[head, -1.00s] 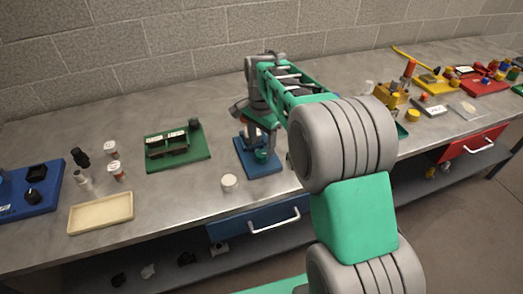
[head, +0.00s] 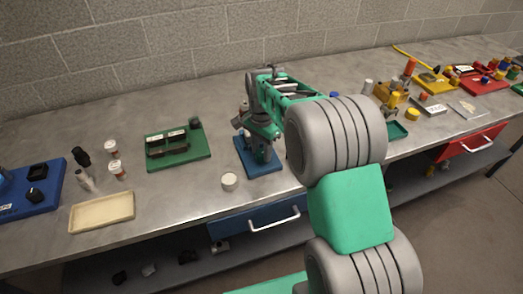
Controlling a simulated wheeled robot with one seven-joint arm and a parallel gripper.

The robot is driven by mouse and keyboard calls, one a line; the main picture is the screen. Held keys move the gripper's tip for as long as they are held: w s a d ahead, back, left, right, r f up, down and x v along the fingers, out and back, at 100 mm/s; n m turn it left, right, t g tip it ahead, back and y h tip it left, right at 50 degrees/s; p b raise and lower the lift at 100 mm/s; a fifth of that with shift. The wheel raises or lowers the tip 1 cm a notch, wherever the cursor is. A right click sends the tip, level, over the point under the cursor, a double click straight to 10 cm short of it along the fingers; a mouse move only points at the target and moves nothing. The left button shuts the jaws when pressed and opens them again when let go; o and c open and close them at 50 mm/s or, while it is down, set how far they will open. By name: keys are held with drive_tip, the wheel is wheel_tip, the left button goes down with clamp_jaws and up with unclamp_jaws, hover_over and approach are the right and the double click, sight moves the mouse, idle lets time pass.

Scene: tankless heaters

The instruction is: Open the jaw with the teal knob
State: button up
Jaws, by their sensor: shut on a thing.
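My gripper (head: 258,150) points down over the blue board (head: 266,169) near the middle of the bench. It is shut at the place where the teal knob stood in view a second ago. The knob is now mostly hidden by the gripper and is hard to make out at this size. The jaw that the knob belongs to is also hidden behind my gripper, so its opening cannot be seen.
A white round cap (head: 229,181) lies just left of the blue board. A green board (head: 178,148) with a dark fixture stands further left. A cream tray (head: 102,212) and small bottles (head: 113,149) are at the left. Yellow parts (head: 387,97) stand at the right.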

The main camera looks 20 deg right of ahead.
clamp_jaws()
drive_tip(key=shift+n, duration=0.3)
drive_tip(key=n, duration=0.3)
drive_tip(key=shift+n, duration=0.4)
drive_tip(key=n+b, duration=0.1)
drive_tip(key=n, duration=0.3)
drive_tip(key=shift+n, duration=0.3)
drive_tip(key=n, duration=1)
